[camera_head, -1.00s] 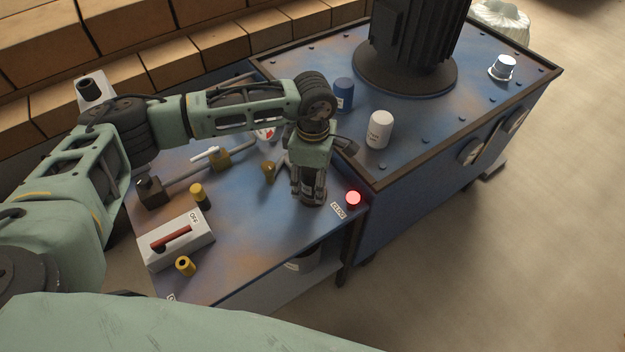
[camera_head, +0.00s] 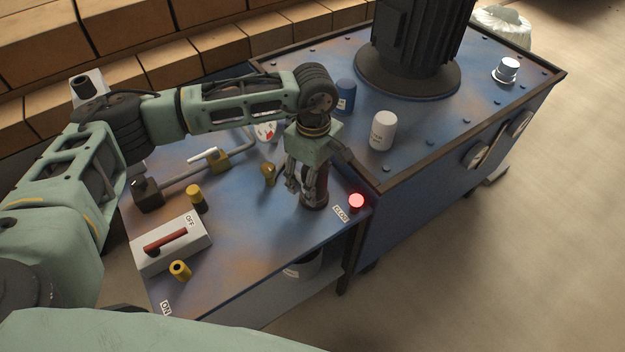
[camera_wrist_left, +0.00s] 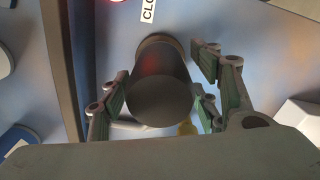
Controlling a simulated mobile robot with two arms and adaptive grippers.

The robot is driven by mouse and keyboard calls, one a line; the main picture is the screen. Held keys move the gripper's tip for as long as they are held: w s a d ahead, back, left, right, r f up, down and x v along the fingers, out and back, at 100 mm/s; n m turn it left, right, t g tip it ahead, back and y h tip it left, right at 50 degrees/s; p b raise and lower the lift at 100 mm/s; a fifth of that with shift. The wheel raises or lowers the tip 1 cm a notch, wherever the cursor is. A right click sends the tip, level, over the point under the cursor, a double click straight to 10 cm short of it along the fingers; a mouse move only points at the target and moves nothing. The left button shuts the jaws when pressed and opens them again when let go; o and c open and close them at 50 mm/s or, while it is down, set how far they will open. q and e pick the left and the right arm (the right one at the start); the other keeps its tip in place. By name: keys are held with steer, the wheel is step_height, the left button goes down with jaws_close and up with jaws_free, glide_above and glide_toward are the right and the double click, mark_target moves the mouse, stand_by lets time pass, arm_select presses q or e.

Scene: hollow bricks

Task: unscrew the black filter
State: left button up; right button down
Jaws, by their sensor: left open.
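The black filter (camera_wrist_left: 160,97) is a dark cylinder standing on a round base on the blue panel. In the left wrist view it sits between the spread fingers of my left gripper (camera_wrist_left: 163,95), with gaps seen on the right side. In the head view my left gripper (camera_head: 306,188) points down over the filter (camera_head: 316,196), whose lower part shows beside the fingers. The gripper is open around it. How close the left finger is to the filter is hard to tell. My right gripper is not in view.
A lit red lamp (camera_head: 356,202) and a label are close right of the filter. A blue cylinder (camera_head: 344,95) and a white cylinder (camera_head: 383,131) stand on the higher box behind. A switch box (camera_head: 172,243), yellow fittings (camera_head: 180,270) and a pipe with a white-handled valve (camera_head: 203,155) lie left.

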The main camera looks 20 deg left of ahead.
arm_select(q)
steer(key=shift+f+m+b, duration=0.3)
steer(key=shift+m+b, duration=0.05)
steer(key=shift+m, duration=0.05)
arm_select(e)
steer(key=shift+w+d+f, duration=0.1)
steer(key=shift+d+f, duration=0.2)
arm_select(q)
steer(key=shift+d+m+b, duration=0.15)
steer(key=shift+m+b, duration=0.4)
steer(key=shift+m, duration=0.15)
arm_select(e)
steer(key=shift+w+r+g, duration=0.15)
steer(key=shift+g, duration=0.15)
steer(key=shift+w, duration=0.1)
arm_select(q)
steer(key=shift+r, duration=0.1)
steer(key=shift+w+r+m, duration=0.1)
steer(key=shift+m, duration=0.2)
steer(key=shift+c, duration=0.4)
steer(key=c, duration=1.1)
jaws_close()
steer(key=shift+n, duration=1)
steer(key=shift+n+b, duration=0.3)
steer(key=shift+n, duration=0.2)
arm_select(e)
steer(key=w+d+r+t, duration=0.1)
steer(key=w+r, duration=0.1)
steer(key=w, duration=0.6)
